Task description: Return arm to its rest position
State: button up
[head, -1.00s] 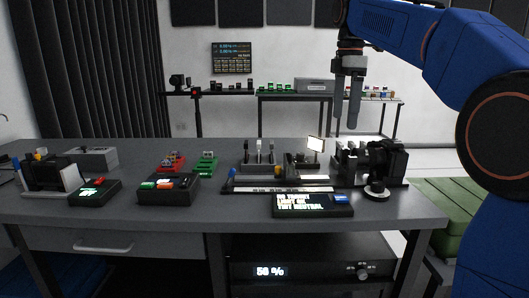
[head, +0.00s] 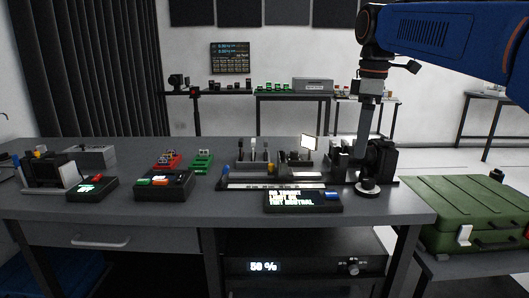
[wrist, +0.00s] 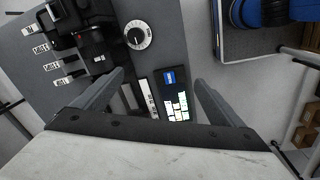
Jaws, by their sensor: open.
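My blue arm (head: 440,30) reaches in from the upper right of the head view. My gripper (head: 363,148) points down at the right end of the grey workbench (head: 110,208), seen edge-on, close to a black device (head: 380,158) in the picture. I cannot tell its exact height there. In the wrist view my gripper (wrist: 159,78) has its two fingers wide apart with nothing held between them. The small display panel (wrist: 171,92) and a white round dial (wrist: 137,35) show beyond the fingers.
The bench bears a display box (head: 303,201), a button box (head: 164,186) and red and green trays. A green case (head: 470,205) stands at the right. A back table (head: 295,95) holds more devices. The air above the bench's left half is clear.

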jog(key=s+d+f+m+t, duration=0.1)
jog(key=s+f+m, duration=0.5)
jog(key=s+f, duration=0.7)
jog(key=s+d+f+m+t, duration=0.2)
jog(key=s+f+m, duration=0.5)
jog(key=s+f, duration=0.5)
notch_tip(320, 180, down, 4)
jog(key=shift+s+d+m+t, duration=0.3)
jog(key=shift+s+d, duration=0.05)
jog(key=shift+d, duration=0.4)
